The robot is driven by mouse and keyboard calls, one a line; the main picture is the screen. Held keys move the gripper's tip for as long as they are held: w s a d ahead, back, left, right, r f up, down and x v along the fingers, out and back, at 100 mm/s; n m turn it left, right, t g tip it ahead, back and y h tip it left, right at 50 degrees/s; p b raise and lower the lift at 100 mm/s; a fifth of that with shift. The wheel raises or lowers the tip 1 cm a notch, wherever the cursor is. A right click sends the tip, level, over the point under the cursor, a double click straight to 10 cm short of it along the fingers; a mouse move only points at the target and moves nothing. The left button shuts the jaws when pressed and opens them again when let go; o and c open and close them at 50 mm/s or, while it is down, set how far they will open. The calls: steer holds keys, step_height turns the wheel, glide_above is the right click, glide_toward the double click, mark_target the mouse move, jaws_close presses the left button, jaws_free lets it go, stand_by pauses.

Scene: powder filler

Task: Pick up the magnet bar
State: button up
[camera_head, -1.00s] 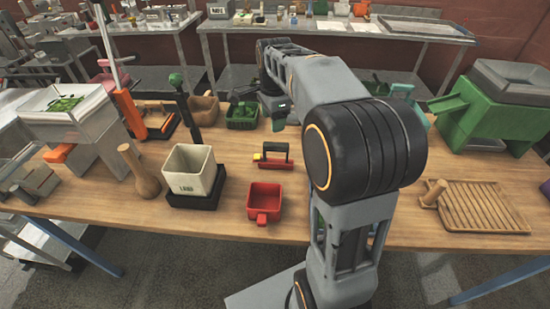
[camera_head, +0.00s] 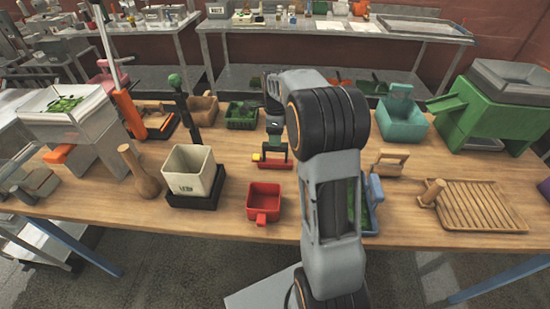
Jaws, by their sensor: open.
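The magnet bar (camera_head: 272,163) lies on the wooden bench; it is a red bar with a dark handle on top and a yellow piece at its left end. My gripper (camera_head: 276,152) points down at the magnet bar, its fingers at the height of the dark handle. The gripper is open. The fingers partly cover the handle, and I cannot tell whether they touch it or straddle it.
A red scoop box (camera_head: 264,201) stands just in front of the bar. A cream bin (camera_head: 193,172) on a black base is to the left. A green basket (camera_head: 242,115) is behind. A teal box (camera_head: 402,122) and a slatted wooden board (camera_head: 486,207) are to the right.

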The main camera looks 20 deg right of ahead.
steer(key=shift+s+f+p, duration=0.15)
steer(key=shift+f+p, duration=0.5)
steer(key=shift+f, duration=1.95)
jaws_close()
